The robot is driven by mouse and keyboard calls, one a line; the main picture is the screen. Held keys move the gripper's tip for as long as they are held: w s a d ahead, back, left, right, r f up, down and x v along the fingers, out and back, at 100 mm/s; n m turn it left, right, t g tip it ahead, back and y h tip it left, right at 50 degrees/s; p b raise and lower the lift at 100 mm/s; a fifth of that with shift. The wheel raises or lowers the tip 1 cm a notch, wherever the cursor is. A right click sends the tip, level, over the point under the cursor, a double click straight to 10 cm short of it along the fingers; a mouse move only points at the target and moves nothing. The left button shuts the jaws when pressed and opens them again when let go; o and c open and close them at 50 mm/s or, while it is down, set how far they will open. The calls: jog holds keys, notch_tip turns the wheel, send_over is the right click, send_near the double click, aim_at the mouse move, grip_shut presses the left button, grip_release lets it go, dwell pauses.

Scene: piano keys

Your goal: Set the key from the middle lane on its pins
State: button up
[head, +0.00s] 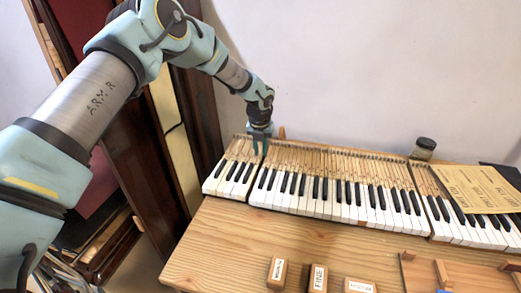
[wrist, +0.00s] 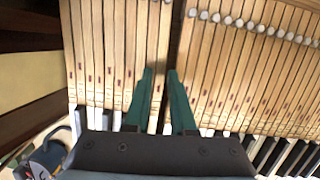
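My gripper (head: 260,142) is low over the back part of the keyboard, at the break between the short left group of keys (head: 232,166) and the long middle group (head: 335,185). In the wrist view its two green fingers (wrist: 160,72) stand apart. A bare wooden key (wrist: 161,45) runs between them, beside a dark gap (wrist: 183,35). I cannot tell whether the fingers touch that key. The pins under the keys are hidden. At the bottom right, a wooden tray (head: 418,282) with a blue piece (head: 442,272) is cut off by the picture edge.
Small labelled wooden blocks (head: 277,272) stand at the table's front. A yellow printed sheet (head: 478,188) covers part of the right keys. A dark-lidded jar (head: 424,146) stands behind the keyboard. The table's left front (head: 220,245) is clear. Dark wooden panels stand at the left.

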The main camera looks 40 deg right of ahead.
jog(key=shift+r, duration=0.15)
jog(key=shift+p+v, duration=0.75)
jog(key=shift+v, duration=0.2)
jog(key=shift+w+d, duration=0.1)
jog(key=shift+d, duration=0.05)
jog(key=o, duration=0.6)
jog(key=shift+c, duration=0.2)
jog(key=shift+w+d+p+v, duration=0.15)
jog(key=shift+p+v, duration=0.4)
jog(key=shift+v, duration=0.25)
jog(key=shift+w+d+p+v, duration=0.15)
jog(key=shift+p+v, duration=0.35)
jog(key=shift+v, duration=0.35)
jog(key=shift+w+d+p+v, duration=0.1)
jog(key=shift+p+v, duration=0.45)
jog(key=shift+v, duration=0.25)
jog(key=shift+r, duration=0.15)
